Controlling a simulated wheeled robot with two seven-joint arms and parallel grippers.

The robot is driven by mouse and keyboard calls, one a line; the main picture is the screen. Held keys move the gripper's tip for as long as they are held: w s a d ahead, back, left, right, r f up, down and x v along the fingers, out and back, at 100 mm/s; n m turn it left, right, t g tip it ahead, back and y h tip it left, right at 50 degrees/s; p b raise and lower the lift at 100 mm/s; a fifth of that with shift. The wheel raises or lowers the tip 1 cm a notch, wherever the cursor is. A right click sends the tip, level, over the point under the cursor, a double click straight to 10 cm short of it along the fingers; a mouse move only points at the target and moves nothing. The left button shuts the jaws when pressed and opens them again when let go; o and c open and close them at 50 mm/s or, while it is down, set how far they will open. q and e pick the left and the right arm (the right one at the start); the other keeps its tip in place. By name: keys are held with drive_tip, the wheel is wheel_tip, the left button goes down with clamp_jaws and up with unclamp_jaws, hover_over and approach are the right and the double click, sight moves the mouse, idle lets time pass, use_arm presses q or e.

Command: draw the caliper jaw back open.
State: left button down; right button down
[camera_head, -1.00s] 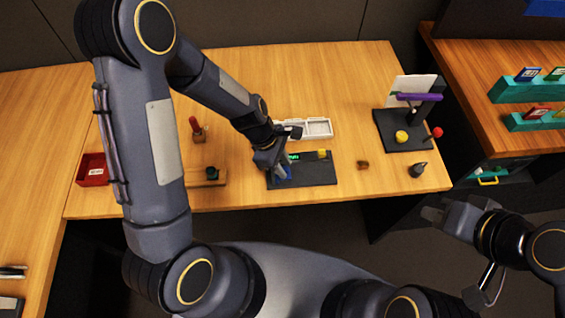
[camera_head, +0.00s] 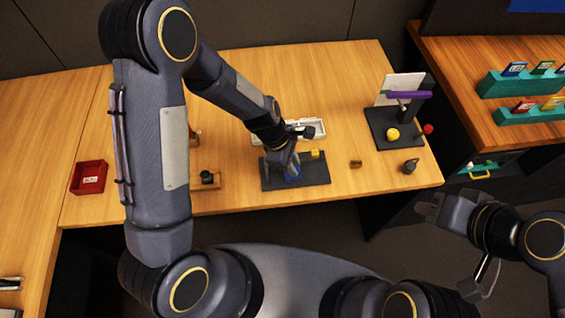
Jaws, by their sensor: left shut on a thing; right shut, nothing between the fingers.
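The caliper panel is a dark base plate (camera_head: 318,177) on the wooden table. A yellow block (camera_head: 315,153) stands on its back right part. The blue caliper jaw (camera_head: 293,177) is near the middle of the plate, mostly covered by my fingers. My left gripper (camera_head: 291,173) reaches down over the plate and is shut on the blue jaw. The back left of the plate is hidden behind the gripper. My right gripper (camera_head: 427,207) is shut and empty, off the table's front right edge.
A white tray (camera_head: 316,127) lies just behind the plate. A small brown block (camera_head: 355,163) and a grey knob (camera_head: 409,166) are to the right. A dark stand with a yellow ball (camera_head: 392,134) is further back. A red bin (camera_head: 89,177) sits far left.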

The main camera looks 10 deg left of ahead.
use_arm(q)
drive_tip(key=c, duration=1.6)
unclamp_jaws()
drive_tip(key=shift+w+d, duration=0.1)
drive_tip(key=shift+d, duration=0.2)
drive_tip(key=shift+a, duration=0.1)
drive_tip(key=v, duration=0.7)
drive_tip(key=shift+r, duration=0.25)
drive_tip(key=shift+a+r, duration=0.1)
